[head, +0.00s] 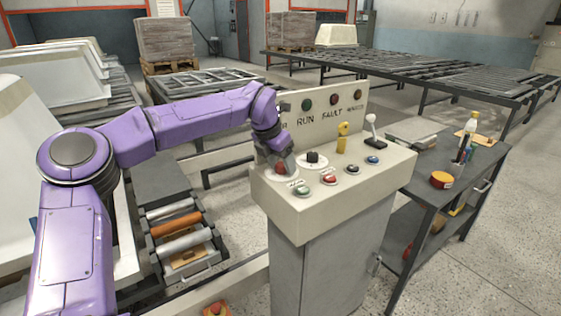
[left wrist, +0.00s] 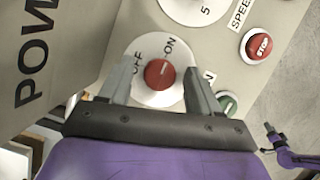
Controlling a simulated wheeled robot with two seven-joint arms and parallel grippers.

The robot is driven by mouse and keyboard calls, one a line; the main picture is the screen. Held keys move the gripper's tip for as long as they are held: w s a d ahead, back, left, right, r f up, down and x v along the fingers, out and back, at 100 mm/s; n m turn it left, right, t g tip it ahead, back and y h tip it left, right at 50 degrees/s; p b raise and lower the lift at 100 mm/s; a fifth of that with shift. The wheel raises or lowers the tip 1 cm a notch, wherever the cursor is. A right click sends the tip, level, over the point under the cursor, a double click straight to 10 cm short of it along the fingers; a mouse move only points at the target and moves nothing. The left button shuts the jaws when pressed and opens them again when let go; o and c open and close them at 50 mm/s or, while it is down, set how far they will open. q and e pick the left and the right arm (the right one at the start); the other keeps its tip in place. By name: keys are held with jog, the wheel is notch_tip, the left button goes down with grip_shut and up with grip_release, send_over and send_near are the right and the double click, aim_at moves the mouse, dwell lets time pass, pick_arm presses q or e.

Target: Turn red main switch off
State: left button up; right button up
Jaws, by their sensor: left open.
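The red main switch (left wrist: 159,73) is a round red knob with a white pointer line on a white disc marked OFF and ON. In the left wrist view its line points toward the ON label. It sits on the control console's sloped top; in the head view the red knob (head: 280,168) is partly covered by my gripper. My left gripper (left wrist: 158,85) is open, with one finger on each side of the knob. I cannot tell whether the fingers touch it. My right gripper is not in view in the head view.
The console (head: 310,212) also carries a black knob (head: 312,158), a green button (head: 302,187), a red stop button (head: 328,177), a yellow key-like handle (head: 342,138) and a lever (head: 373,130). An upright POWER panel stands close behind the switch. A dark workbench (head: 455,180) stands at right.

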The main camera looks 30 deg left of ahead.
pick_arm(q)
jog(key=shift+c, duration=0.3)
jog(key=c, duration=1)
